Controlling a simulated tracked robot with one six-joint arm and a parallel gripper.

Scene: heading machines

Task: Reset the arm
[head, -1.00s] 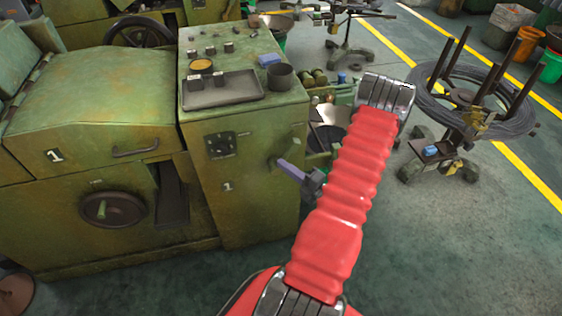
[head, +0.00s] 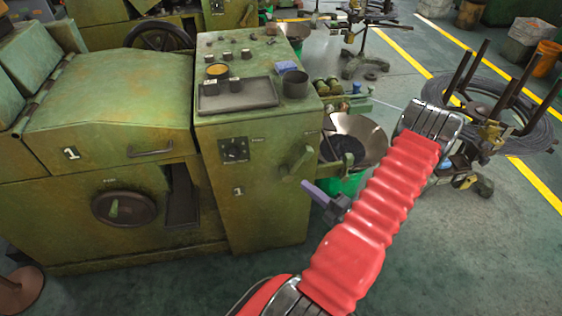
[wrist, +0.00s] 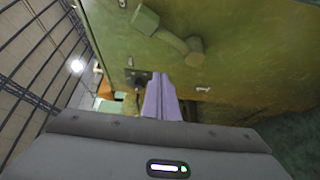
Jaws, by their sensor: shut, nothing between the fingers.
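My red arm (head: 372,222) reaches up and right across the head view, then folds back at a grey joint. My gripper (head: 312,189) shows left of the red arm, its pale purple fingers pointing left toward the green machine (head: 264,205). The fingers are shut together with nothing between them. In the wrist view the gripper (wrist: 160,100) points at the green machine side, where a lever handle (wrist: 168,30) and a small dark fitting show. The fingertips look apart from the machine, but the exact gap cannot be told.
A wide metal bowl (head: 362,138) stands over a green bin behind the arm. A wire coil stand (head: 520,125) is at the right. A grey tray (head: 238,97) and a dark cup (head: 295,84) sit on the machine top. Floor at lower right is clear.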

